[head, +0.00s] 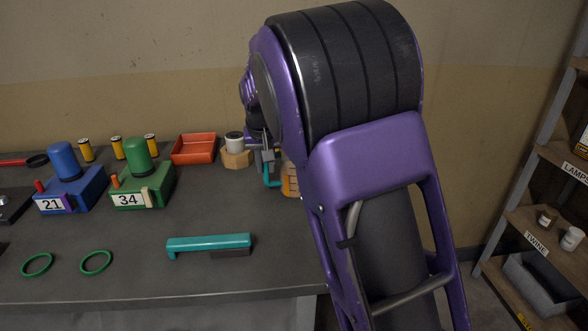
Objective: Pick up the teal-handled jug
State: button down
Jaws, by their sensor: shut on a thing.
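The teal-handled jug (291,179) stands or hangs at the right part of the dark bench in the head view. Its body is amber-orange with dark marks, and its teal handle (267,176) points left. My purple arm hides the jug's right side. My gripper (268,158) is small in the picture, at the top of the teal handle, and is shut on it. I cannot tell whether the jug's base touches the bench.
Left of the jug are a wooden block with a white-topped jar (235,145) and an orange tray (194,149). A teal bar-handled tool (209,245) and green rings (96,263) lie in front. Blue (67,184) and green (141,178) devices stand left. Shelves (540,220) stand right.

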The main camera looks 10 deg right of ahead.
jog(key=shift+r, duration=0.15)
jog(key=shift+r+p, duration=1)
jog(key=shift+r, duration=3.9)
jog(key=c, duration=1.5)
grip_release()
grip_shut()
jog(key=shift+s, duration=0.1)
